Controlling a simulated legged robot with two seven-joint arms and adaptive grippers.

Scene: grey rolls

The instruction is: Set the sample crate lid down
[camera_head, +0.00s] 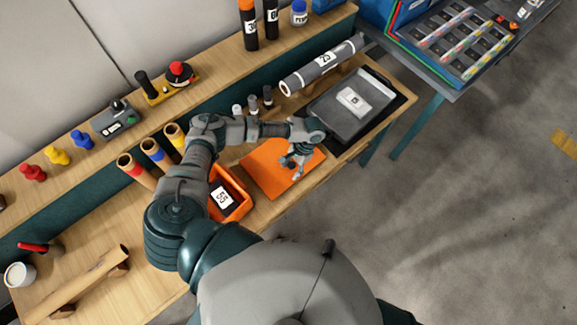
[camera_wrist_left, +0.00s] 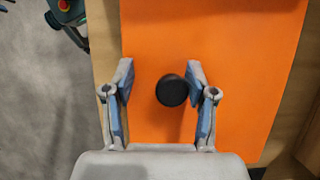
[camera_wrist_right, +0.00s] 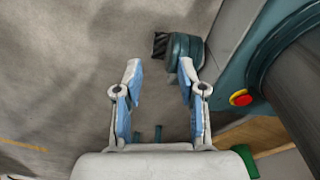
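The orange sample crate lid (camera_head: 262,172) lies flat on the workbench, to the right of the orange crate (camera_head: 239,211). In the left wrist view the lid (camera_wrist_left: 225,45) fills the middle, with a round black knob (camera_wrist_left: 172,90) on it. My left gripper (camera_head: 297,168) is over the lid. In the left wrist view its fingers (camera_wrist_left: 163,78) are spread, with the knob between them, closer to the right finger; I see no clear contact. My right gripper (camera_wrist_right: 159,72) is open and empty, above the floor.
Several coloured-end rolls (camera_head: 152,151) lie left of my forearm. The bench's front edge is close to the lid.

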